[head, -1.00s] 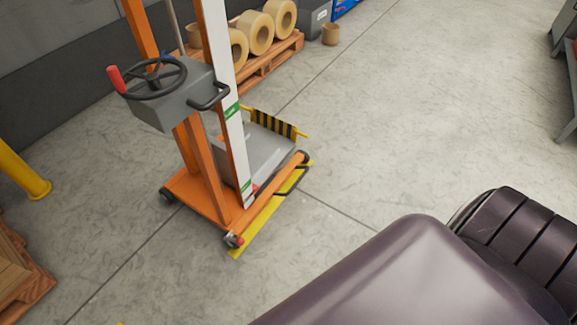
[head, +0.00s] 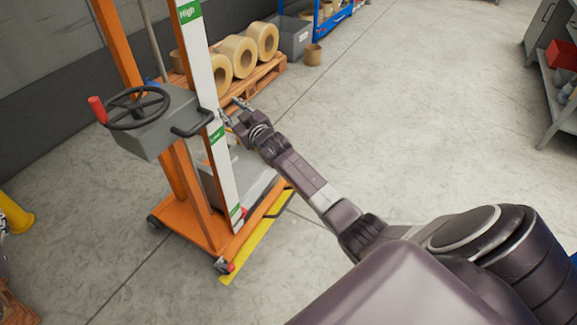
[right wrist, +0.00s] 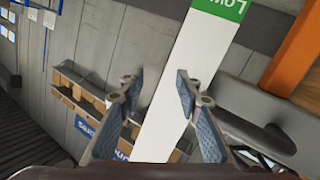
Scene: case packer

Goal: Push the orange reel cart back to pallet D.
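The orange reel cart (head: 203,222) stands upright on the floor left of centre in the head view. It has a handwheel with a red knob, a grey box, a black bar handle (head: 192,124) and a white upright panel with green labels. My right gripper (head: 232,110) is beside the panel, just right of the handle. In the right wrist view its fingers (right wrist: 158,78) are spread and empty, with the white panel (right wrist: 190,62) behind them and the black handle (right wrist: 245,125) to the right. My left gripper is out of view. No pallet here is legibly marked D.
A yellow post (head: 15,214) is at left. A grey shelf (head: 552,95) is at right. The middle floor is clear.

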